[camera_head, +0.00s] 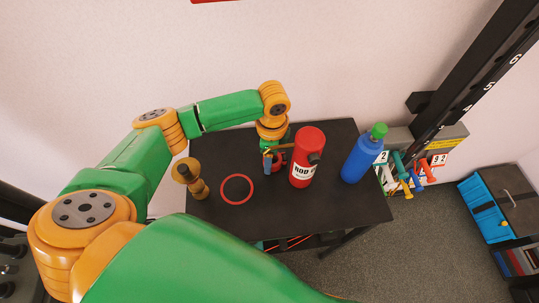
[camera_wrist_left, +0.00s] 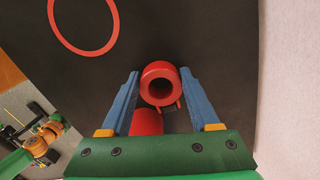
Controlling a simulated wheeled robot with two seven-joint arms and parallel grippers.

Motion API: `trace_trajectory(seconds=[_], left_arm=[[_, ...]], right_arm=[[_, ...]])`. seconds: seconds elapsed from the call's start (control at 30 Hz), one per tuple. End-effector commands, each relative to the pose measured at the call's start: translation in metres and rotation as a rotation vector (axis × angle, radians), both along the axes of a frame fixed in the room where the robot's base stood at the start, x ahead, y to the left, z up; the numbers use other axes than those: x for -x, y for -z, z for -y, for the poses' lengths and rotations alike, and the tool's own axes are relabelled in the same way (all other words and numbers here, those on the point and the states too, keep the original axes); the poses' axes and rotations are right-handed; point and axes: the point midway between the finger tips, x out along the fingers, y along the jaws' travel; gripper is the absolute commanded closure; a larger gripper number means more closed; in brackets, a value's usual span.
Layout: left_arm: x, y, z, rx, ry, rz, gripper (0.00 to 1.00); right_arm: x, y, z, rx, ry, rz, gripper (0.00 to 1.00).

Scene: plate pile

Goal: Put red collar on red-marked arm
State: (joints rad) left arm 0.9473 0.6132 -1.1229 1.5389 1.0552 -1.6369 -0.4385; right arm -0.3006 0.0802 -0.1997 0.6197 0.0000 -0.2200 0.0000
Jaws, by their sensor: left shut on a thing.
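My left gripper (camera_head: 268,160) is over the black table with blue fingers pointing down. In the left wrist view, its fingers (camera_wrist_left: 163,92) stand on either side of a red collar (camera_wrist_left: 148,75), a short thick ring with a dark hole facing the camera. The gripper is shut on this collar. In the head view, the collar (camera_head: 279,158) is partly hidden beside the finger. I cannot tell whether it still touches the table. I cannot pick out a red-marked arm.
A dark numbered upright (camera_head: 470,80) and coloured dumbbells (camera_head: 405,180) stand at the right.

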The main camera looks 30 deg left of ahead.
Motion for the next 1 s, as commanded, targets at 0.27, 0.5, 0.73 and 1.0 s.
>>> trace_trajectory(seconds=[0.27, 0.5, 0.73, 1.0], left_arm=[[0.0, 0.005, 0.0, 0.0, 0.0, 0.0, 1.0], [0.001, 0.009, 0.0, 0.0, 0.0, -0.002, 0.26], [0.0, 0.009, 0.0, 0.001, -0.001, -0.002, 0.26], [-0.001, -0.013, 0.001, 0.002, 0.0, 0.003, 0.26]], right_arm=[[0.0, 0.0, -0.002, -0.003, 0.001, 0.0, 0.3], [0.0, 0.001, -0.002, -0.003, 0.001, 0.0, 0.3], [-0.001, 0.001, -0.002, -0.002, 0.001, 0.002, 0.3], [-0.001, 0.0, 0.0, 0.0, 0.0, 0.001, 0.3]])
